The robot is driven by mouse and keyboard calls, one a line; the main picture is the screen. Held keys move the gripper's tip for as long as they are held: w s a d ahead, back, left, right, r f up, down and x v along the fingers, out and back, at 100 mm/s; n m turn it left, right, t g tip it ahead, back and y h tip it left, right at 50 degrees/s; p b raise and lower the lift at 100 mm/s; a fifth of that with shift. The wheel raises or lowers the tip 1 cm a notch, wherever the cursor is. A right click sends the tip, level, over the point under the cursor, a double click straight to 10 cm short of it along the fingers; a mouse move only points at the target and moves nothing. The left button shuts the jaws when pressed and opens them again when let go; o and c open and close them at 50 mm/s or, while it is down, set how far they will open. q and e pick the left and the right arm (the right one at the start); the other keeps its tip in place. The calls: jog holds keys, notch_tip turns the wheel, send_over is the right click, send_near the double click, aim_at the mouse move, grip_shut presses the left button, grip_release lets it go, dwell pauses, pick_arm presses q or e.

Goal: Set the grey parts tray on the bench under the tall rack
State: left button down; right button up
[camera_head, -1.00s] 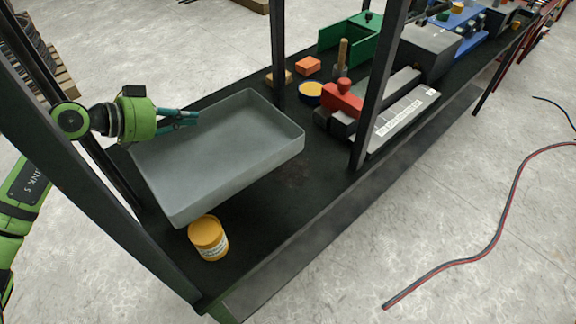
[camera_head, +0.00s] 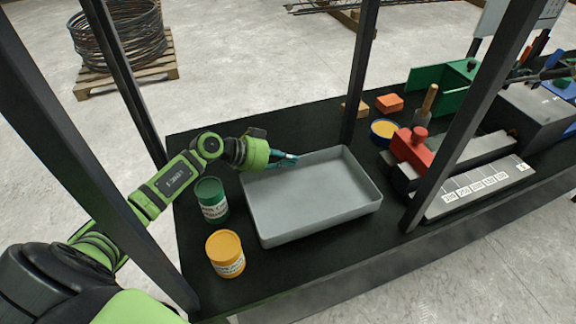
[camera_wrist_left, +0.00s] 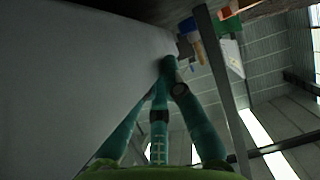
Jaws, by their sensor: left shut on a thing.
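The grey parts tray (camera_head: 318,208) is a shallow rectangular pan at the left end of the black bench (camera_head: 385,240), between the posts of the tall rack (camera_head: 361,70). My left gripper (camera_head: 288,161) is shut on the tray's far left rim. The tray looks level and low over the bench top; I cannot tell whether its whole underside touches. In the left wrist view the tray (camera_wrist_left: 70,85) fills the left side, with the fingers (camera_wrist_left: 168,68) at its edge. My right gripper is not clearly seen.
A green tin (camera_head: 212,203) and a yellow tin (camera_head: 225,256) stand just left of the tray. A red-handled tool (camera_head: 412,150), an orange block (camera_head: 389,103) and a yellow-topped tin (camera_head: 384,131) lie to its right. A rack post (camera_head: 465,120) rises at the front right.

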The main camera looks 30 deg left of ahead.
pick_arm(q)
jog(key=shift+f, duration=1)
jog(key=c, duration=1.4)
grip_release()
jog(key=shift+f, duration=0.15)
jog(key=shift+a, duration=0.1)
jog(key=b+v, duration=0.1)
jog(key=v, duration=0.9)
jog(key=shift+s+a, duration=0.15)
jog(key=shift+s, duration=0.15)
jog(key=shift+s+a+r, duration=0.35)
jog(key=shift+s+r, duration=0.05)
jog(key=shift+r, duration=0.2)
